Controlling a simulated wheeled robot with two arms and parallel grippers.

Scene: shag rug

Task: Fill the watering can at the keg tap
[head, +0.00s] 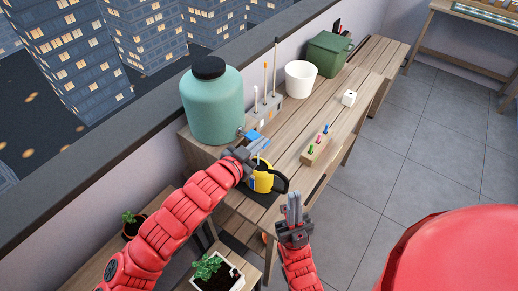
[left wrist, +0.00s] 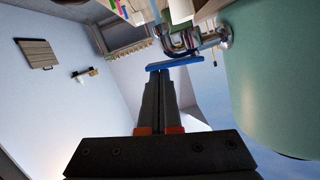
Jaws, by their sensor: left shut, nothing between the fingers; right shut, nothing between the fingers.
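The teal keg (head: 213,108) with a black lid stands at the left end of the wooden bench; its side also fills the right of the left wrist view (left wrist: 275,70). Its chrome tap (left wrist: 195,40) has a blue lever (left wrist: 160,66). The yellow watering can (head: 263,182) with a dark handle stands below the tap, partly hidden by my left gripper. My left gripper (head: 250,158) is shut and empty, its fingertips at the blue lever; I cannot tell whether they touch. My right gripper (head: 294,208) is shut and empty, in front of the bench, right of the can.
A white pot (head: 299,78), a green box (head: 327,54), a white cube (head: 348,98) and a wooden block with coloured pegs (head: 318,146) stand on the bench. Potted plants (head: 217,273) sit on a lower bench. The tiled floor at right is clear.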

